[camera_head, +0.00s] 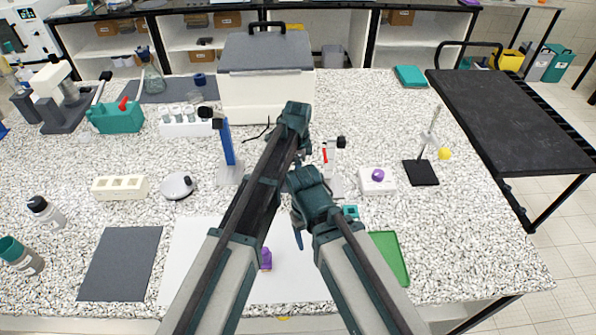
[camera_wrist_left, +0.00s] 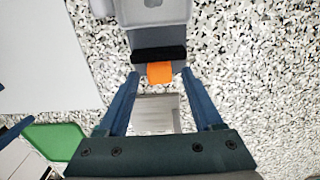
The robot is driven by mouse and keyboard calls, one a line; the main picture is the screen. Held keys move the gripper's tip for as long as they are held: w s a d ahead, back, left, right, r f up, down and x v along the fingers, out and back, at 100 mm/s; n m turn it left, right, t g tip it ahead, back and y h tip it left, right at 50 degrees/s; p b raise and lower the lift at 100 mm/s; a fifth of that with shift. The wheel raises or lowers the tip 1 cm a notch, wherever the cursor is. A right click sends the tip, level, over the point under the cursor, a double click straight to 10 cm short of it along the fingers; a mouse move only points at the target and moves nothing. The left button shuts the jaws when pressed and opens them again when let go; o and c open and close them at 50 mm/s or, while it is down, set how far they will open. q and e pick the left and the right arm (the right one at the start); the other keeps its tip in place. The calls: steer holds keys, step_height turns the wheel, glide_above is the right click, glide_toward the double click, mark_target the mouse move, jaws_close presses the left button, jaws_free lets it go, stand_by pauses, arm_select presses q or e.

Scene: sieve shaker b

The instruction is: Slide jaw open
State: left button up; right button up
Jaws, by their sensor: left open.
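In the left wrist view, a grey device carries a black bar (camera_wrist_left: 158,55) and an orange tab (camera_wrist_left: 160,73). A flat grey metal plate (camera_wrist_left: 155,115) lies below the tab. I cannot tell which part is the jaw. My left gripper (camera_wrist_left: 160,75) is open and empty. Its blue fingers stand either side of the tab and plate, apart from the tab. In the head view, my left gripper's fingertips are hidden behind my arms. A small device with a red strip (camera_head: 325,155) stands just beyond. A blue part of my right gripper (camera_head: 298,229) shows; its opening is unclear.
A large grey-lidded box (camera_head: 267,95) stands behind my arms. A blue upright stand (camera_head: 227,143) is to the left. A white block with a purple knob (camera_head: 377,186) and a green tray (camera_head: 392,257) are to the right. A white sheet (camera_head: 190,262) lies in front.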

step_height(320, 180, up, 12)
steer(key=p, duration=1.1)
steer(key=shift+r+p, duration=0.15)
steer(key=shift+p, duration=0.15)
steer(key=shift+s, duration=0.1)
